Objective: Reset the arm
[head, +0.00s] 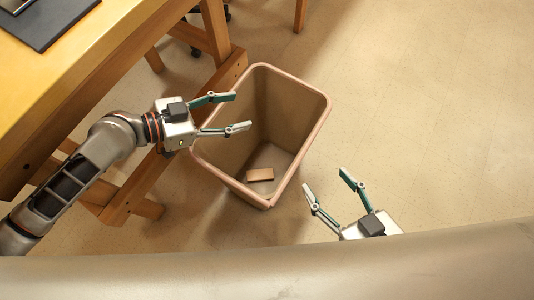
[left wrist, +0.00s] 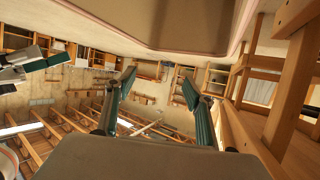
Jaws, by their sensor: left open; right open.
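My left gripper (head: 230,113) is open and empty. In the head view its fingers reach over the left side of a tan bin. It also shows in the left wrist view (left wrist: 155,88), with its two fingers apart and nothing between them. My right gripper (head: 325,190) is open and empty, at the lower right of the bin and apart from it in the picture. My left arm (head: 85,165) comes in from the left edge. Most of my right arm is hidden.
The tan bin (head: 317,140) stands upright on the floor, with a small brown block (head: 260,174) at its bottom. A wooden table (head: 60,85) bearing a dark mat (head: 50,22) fills the upper left. The floor (head: 440,110) on the right is clear.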

